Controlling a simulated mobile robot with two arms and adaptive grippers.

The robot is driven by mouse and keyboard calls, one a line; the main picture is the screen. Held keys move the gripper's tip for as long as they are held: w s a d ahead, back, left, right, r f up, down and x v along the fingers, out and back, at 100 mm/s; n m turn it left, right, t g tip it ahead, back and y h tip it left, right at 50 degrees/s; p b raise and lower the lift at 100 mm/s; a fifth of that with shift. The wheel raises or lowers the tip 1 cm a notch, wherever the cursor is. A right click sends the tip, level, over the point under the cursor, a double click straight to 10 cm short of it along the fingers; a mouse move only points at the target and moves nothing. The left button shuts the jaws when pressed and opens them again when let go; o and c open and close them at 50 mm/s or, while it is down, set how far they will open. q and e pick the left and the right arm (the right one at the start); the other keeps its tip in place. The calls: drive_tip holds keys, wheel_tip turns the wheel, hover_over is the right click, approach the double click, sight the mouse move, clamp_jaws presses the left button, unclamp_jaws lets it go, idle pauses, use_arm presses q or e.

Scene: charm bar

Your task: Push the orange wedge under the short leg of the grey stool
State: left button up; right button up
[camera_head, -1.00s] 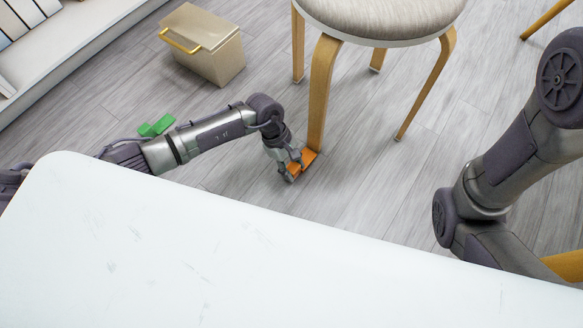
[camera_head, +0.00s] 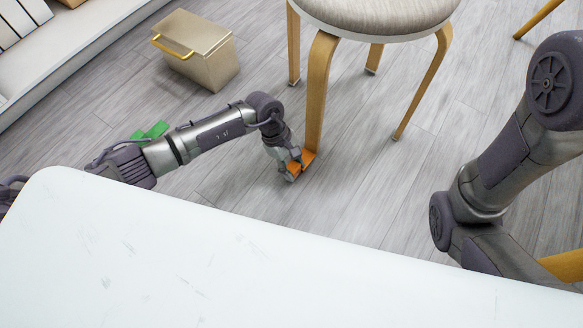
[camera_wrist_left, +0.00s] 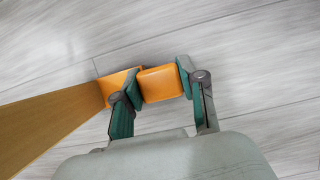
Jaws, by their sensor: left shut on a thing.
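The grey stool (camera_head: 378,14) stands upright on wooden legs, with its nearest leg (camera_head: 319,95) reaching the floor beside my left gripper. My left gripper (camera_head: 293,169) is low at the floor, shut on the orange wedge (camera_head: 308,156). In the left wrist view the wedge (camera_wrist_left: 160,84) sits between the two fingers (camera_wrist_left: 155,88), and its other end reaches left to the stool leg (camera_wrist_left: 45,125). The leg's foot and the wedge meet or overlap there; I cannot tell how far the wedge is under the leg. My right gripper is out of view.
A white tabletop (camera_head: 200,265) fills the foreground, in front of part of my left arm. A beige bin (camera_head: 205,62) with a yellow handle stands behind the arm. A green object (camera_head: 152,131) shows beside the arm. Grey floor right of the stool is open.

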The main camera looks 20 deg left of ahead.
sight(307, 162)
use_arm(q)
drive_tip(key=shift+w+d+b, duration=0.3)
drive_tip(key=shift+w+b, duration=0.4)
drive_tip(key=shift+w, duration=0.1)
drive_tip(key=shift+w+d+b, duration=0.3)
drive_tip(key=shift+w+b, duration=0.35)
drive_tip(key=shift+w, duration=0.2)
drive_tip(key=shift+w+d+b, duration=0.3)
drive_tip(key=shift+w+b, duration=0.4)
drive_tip(key=shift+w, duration=0.1)
idle(5.6)
